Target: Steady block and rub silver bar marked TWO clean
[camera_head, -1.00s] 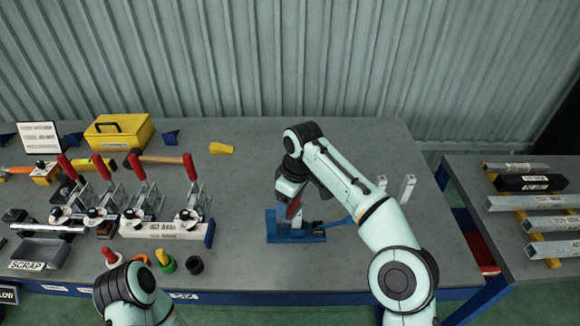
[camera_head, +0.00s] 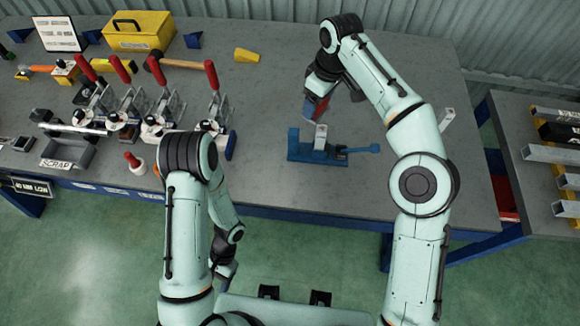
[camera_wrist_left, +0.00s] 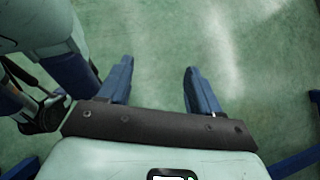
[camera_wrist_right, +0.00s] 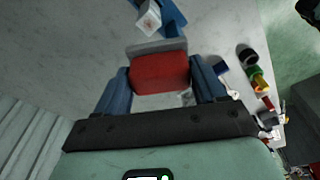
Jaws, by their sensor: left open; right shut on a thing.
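My right gripper (camera_wrist_right: 160,82) is shut on a red block (camera_wrist_right: 160,72) with a grey face. The block also shows in the head view (camera_head: 316,109), just behind and above a blue vise (camera_head: 312,152). A short silver bar (camera_head: 321,133) stands upright in the vise, and its end shows in the right wrist view (camera_wrist_right: 149,17). It has a small reddish mark that I cannot read. The block appears apart from the bar. My left gripper (camera_wrist_left: 158,75) is open and empty over the green floor, low in front of the bench. Another silver upright (camera_head: 446,120) stands partly behind my right arm.
Red-handled toggle clamps (camera_head: 120,71) and a scrap tray (camera_head: 69,150) fill the bench's left side. A yellow toolbox (camera_head: 137,30) and a hammer (camera_head: 176,63) lie behind. Silver bars lie on a side table (camera_head: 520,190) at right. The bench around the vise is mostly clear.

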